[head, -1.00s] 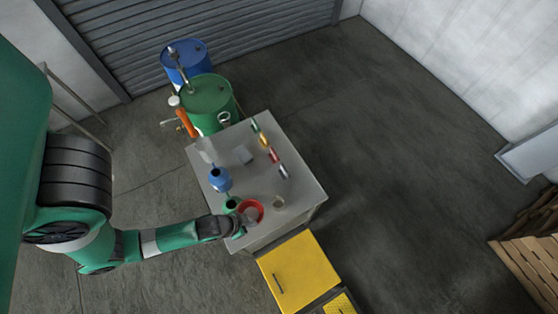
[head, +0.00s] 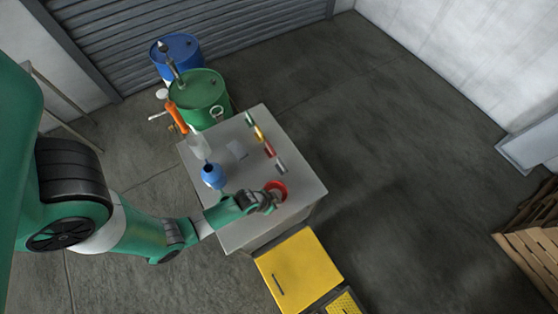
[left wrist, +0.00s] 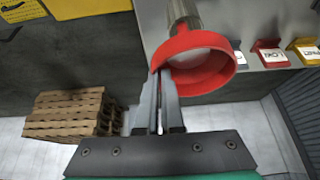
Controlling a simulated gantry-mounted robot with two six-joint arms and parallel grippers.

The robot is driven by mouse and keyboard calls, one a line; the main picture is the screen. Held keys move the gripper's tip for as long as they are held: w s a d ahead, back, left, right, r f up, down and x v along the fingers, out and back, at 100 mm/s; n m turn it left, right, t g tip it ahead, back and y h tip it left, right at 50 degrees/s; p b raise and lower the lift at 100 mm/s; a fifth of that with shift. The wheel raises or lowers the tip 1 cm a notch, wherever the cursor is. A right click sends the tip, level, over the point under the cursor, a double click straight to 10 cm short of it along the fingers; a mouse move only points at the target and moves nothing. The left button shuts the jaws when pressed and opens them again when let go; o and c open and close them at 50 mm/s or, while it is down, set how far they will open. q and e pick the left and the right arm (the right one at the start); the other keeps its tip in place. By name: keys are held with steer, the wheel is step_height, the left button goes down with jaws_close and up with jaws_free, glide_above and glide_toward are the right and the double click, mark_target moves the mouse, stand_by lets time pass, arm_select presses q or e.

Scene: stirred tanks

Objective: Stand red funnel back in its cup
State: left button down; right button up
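The red funnel (head: 276,186) is over the right front part of the grey table, and its wide rim shows large in the left wrist view (left wrist: 205,65). My left gripper (head: 267,204) is at its near side. In the wrist view the fingers (left wrist: 160,80) are close together with the funnel's rim pinched at their tips. A clear cup (left wrist: 184,12) shows at the funnel's narrow end, with the red stem seen inside or through it. I cannot tell how deep the stem sits. In the head view the cup is hidden by funnel and gripper.
A blue funnel piece (head: 212,175) stands left on the table (head: 300,185). Several coloured labelled blocks (head: 268,150) line the right side. A yellow cabinet (head: 298,268) stands in front. Blue (head: 178,55) and green (head: 200,95) drums stand behind.

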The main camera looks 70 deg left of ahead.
arm_select(q)
steer(key=f+b, duration=0.4)
steer(key=shift+w+a+f+b, duration=0.15)
steer(key=shift+w+b, duration=0.15)
steer(key=shift+w, duration=0.05)
steer(key=shift+r, duration=0.25)
steer(key=shift+f, duration=0.55)
steer(key=shift+f+b, duration=0.1)
steer(key=shift+b, duration=0.2)
steer(key=c, duration=1.1)
jaws_free()
steer(key=shift+o, duration=0.2)
steer(key=p+v, duration=0.6)
steer(key=v, duration=0.7)
steer(key=shift+w+r, duration=0.2)
